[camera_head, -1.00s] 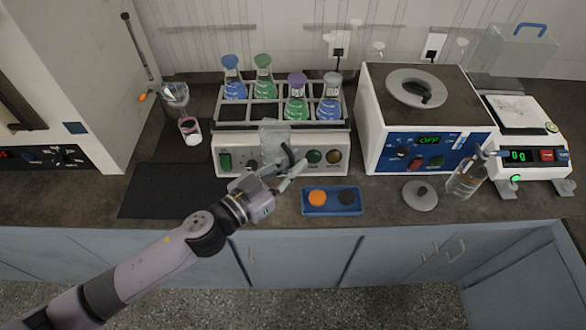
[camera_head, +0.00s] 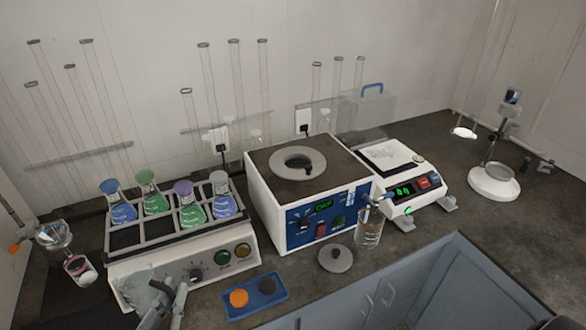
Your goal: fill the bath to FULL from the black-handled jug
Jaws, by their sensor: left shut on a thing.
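My left gripper (camera_head: 174,297) is at the lower left, shut on the clear black-handled jug (camera_head: 142,290). The jug is in front of the shaker with the flasks; its contents and fill level cannot be made out. The bath appears to be the white box with a blue front panel (camera_head: 292,222) in the middle of the bench. A grey ring (camera_head: 282,156) surrounds the dark opening in its top; I cannot read the water level. Its green display is too small to read surely. My right gripper is not in view.
A grey lid with a black knob (camera_head: 335,259) lies before the bath. A clear vessel with a blue handle (camera_head: 369,234) stands at its front right corner. The shaker (camera_head: 215,250) holds several flasks. A blue tray (camera_head: 256,296) lies in front. A balance (camera_head: 402,172) is to the right.

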